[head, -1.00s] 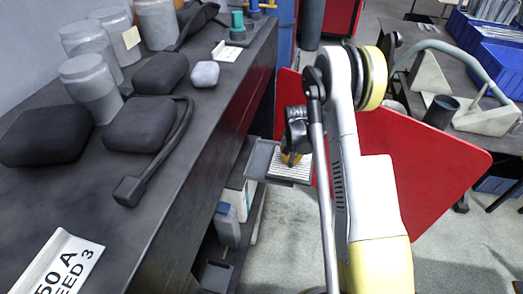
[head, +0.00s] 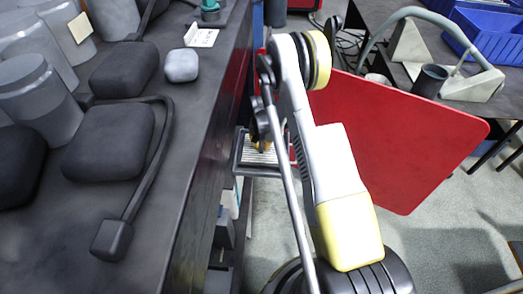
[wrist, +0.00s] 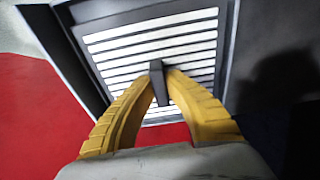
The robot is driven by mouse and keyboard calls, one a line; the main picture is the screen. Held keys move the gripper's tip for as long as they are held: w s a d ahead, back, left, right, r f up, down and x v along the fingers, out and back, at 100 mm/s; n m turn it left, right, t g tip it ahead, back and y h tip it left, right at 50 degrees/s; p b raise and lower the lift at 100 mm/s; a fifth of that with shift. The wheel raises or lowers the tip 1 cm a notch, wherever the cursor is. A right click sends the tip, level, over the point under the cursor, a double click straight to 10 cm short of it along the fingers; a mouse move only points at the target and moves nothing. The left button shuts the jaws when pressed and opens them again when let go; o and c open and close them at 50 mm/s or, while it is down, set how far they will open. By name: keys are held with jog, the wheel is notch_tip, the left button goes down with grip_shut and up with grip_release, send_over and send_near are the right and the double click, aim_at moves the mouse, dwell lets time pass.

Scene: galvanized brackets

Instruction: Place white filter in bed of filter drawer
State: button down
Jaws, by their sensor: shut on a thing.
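The white filter (wrist: 120,45) is a slatted panel with a dark tab (wrist: 158,82) at its middle. It fills much of the wrist view and also shows small in the head view (head: 252,157). The yellow fingers of my gripper (wrist: 160,75) are shut on the tab. The dark frame of the filter drawer (wrist: 75,55) borders the filter at left and right. In the head view the drawer (head: 241,166) juts out from beside the bench. I cannot tell whether the filter rests on the bed or hovers over it. My arm hides the drawer's right part.
The dark bench (head: 190,110) runs along the left, with grey canisters (head: 40,95) and black padded blocks (head: 110,140) on it. A large red panel (head: 400,140) stands right behind my arm. Grey floor (head: 410,245) is open at lower right.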

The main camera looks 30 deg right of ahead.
aim_at(261, 147)
jog(key=shift+w+f, duration=0.1)
jog(key=shift+f, duration=0.75)
jog(key=shift+r, duration=0.1)
jog(key=c, duration=1.5)
grip_release()
jog(key=shift+c, duration=0.2)
jog(key=r+p, duration=0.1)
jog(key=r, duration=0.3)
jog(key=s+r+p, duration=0.1)
jog(key=r+p, duration=0.1)
jog(key=r, duration=0.2)
jog(key=a+r+p, duration=0.1)
jog(key=r, duration=0.3)
jog(key=shift+s, duration=0.25)
